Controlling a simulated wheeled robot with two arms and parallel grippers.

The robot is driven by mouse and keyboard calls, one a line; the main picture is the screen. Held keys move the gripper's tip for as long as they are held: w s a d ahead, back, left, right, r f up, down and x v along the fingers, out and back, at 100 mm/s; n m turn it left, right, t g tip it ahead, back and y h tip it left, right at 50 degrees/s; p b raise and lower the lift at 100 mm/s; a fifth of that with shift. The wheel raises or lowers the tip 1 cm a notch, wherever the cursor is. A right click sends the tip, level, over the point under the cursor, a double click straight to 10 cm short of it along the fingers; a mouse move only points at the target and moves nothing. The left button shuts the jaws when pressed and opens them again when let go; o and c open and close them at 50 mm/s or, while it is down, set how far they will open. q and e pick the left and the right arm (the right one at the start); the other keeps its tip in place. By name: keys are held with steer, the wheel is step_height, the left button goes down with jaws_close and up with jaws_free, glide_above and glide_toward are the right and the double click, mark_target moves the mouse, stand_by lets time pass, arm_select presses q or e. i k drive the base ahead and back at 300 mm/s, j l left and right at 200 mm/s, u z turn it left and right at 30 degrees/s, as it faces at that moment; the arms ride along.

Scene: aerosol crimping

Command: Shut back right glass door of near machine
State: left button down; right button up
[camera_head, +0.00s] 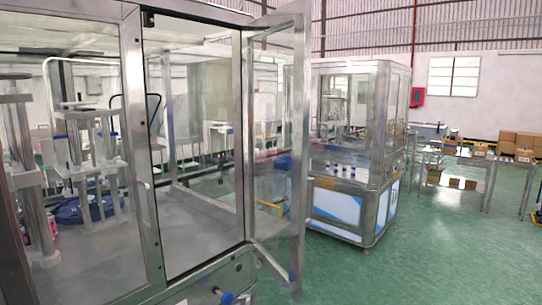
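The near machine (131,120) fills the left of the head view, with a steel frame and glass panels. A steel-framed glass door (275,140) on its right side stands open, swung out from the post at the right end of the cabinet. I cannot tell for certain whether this is the back right door. Left of that post is a tall bay (200,150) through which the interior shows. Further left, a glass panel with a curved handle (147,197) looks shut. Neither of my grippers is in view.
A second glass-walled machine (350,150) stands behind the open door, to the right. Steel tables (460,158) with small boxes and stacked cartons (520,142) are further right. Green floor (420,260) is clear at the front right. A blue knob (226,297) is low on the near machine.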

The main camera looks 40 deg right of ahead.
mark_target(296, 14)
steer(key=l, duration=1.25)
steer(key=l+u, duration=0.15)
steer(key=l, duration=1.15)
steer(key=k+l, duration=0.1)
steer(key=l, duration=1.15)
steer(key=k+z, duration=0.1)
steer(key=z, duration=0.25)
steer(key=k+j+z, duration=0.1)
steer(key=z, duration=0.2)
steer(key=k+z, duration=0.1)
steer(key=z, duration=0.25)
